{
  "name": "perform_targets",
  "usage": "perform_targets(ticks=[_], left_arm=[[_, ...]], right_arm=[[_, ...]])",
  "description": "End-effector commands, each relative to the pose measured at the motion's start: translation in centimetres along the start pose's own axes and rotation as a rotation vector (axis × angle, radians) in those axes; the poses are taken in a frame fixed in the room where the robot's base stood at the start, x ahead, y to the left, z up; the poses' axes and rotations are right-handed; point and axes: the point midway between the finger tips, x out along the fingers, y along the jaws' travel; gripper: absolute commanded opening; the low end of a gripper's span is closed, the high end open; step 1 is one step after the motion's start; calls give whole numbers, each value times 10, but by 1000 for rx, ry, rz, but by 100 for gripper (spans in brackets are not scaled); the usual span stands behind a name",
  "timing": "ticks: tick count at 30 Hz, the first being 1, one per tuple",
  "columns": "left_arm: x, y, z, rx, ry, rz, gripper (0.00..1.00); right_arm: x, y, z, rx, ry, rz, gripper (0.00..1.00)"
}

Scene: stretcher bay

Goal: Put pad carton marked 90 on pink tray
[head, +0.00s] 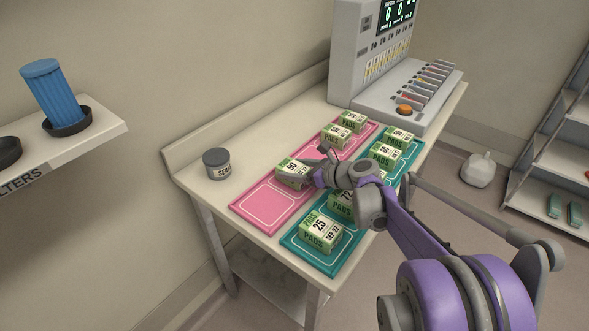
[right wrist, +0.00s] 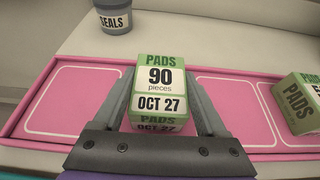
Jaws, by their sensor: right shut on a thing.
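The pad carton marked 90 (right wrist: 160,82) is green and white and reads "90 pieces, OCT 27" in the right wrist view. It sits between the two fingers of my right gripper (right wrist: 160,105), which is shut on it. In the head view the same carton (head: 290,167) is over the pink tray (head: 240,206), partly hidden by my gripper (head: 298,181). The pink tray (right wrist: 70,68) also shows beneath the carton in the right wrist view. I cannot tell whether the carton touches the tray. My left gripper is not in view.
Two other pad cartons (head: 351,119) stand at the tray's far end. A teal tray (head: 290,242) beside it holds several cartons, including one marked 25 (head: 321,232). A seals jar (head: 217,164) stands left. A grey machine (head: 372,103) stands behind. The tray's near compartment is empty.

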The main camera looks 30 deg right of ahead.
Motion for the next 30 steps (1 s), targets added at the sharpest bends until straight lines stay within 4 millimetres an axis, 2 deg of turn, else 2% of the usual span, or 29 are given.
perform_targets(ticks=[6, 7, 11, 20, 23, 30], left_arm=[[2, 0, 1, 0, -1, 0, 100], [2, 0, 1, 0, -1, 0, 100], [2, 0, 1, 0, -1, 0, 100], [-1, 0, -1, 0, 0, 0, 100], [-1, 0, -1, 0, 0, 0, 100], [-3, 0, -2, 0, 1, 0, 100]], right_arm=[[1, 0, -3, 0, 0, 0, 6], [1, 0, -3, 0, 0, 0, 78], [1, 0, -2, 0, 0, 0, 100], [-1, 0, 2, 0, 0, 0, 100], [-12, -1, 1, 0, 0, -3, 100], [-63, -1, 1, 1, 0, -5, 100]])
